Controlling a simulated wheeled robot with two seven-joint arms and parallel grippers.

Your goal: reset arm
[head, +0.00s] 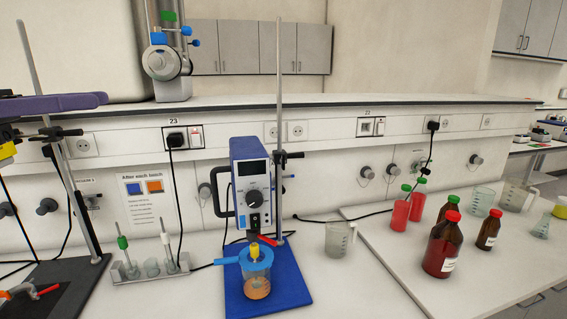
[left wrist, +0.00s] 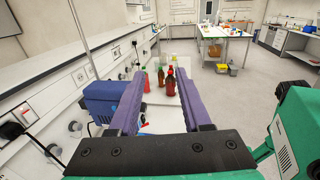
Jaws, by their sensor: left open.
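My left gripper (head: 62,103) shows at the left edge of the head view as a purple finger, raised above the bench beside a metal stand rod. In the left wrist view my left gripper (left wrist: 160,80) has its two purple fingers spread apart with nothing held between them. The bottles seen through the gap stand well beyond the fingertips. My right gripper is not in the head view, and I cannot make it out in the left wrist view.
A blue stirrer (head: 251,185) stands mid-bench with a beaker (head: 257,285) on its base. Brown bottles (head: 442,245) and red bottles (head: 401,212) stand at right. A small rack (head: 150,270) and a stand rod (head: 72,180) are at left. Free bench lies at front right.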

